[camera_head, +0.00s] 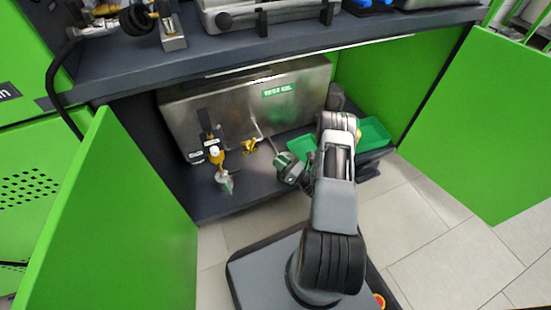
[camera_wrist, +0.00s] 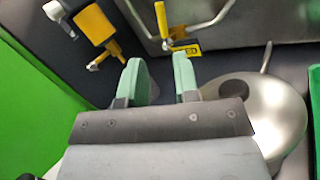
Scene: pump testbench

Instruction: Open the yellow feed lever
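A yellow lever (camera_head: 249,146) sits low at the front of the steel tank marked TEST OIL (camera_head: 225,105). In the wrist view a yellow lever (camera_wrist: 162,20) stands upright beside a yellow-and-black piece (camera_wrist: 184,47) on a metal pipe. A second yellow fitting (camera_head: 217,158), with a fat yellow body (camera_wrist: 95,25) in the wrist view, is to its left. I cannot tell for sure which is the feed lever. My gripper (camera_head: 284,163) is right of both. Its green fingers (camera_wrist: 160,75) are apart, with nothing between them, short of the upright lever.
A round metal vessel (camera_wrist: 270,110) lies close to the right of my fingers. Green trays (camera_head: 375,132) are at right. Open green doors (camera_head: 125,220) flank the cabinet, and a worktop (camera_head: 240,46) overhangs it.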

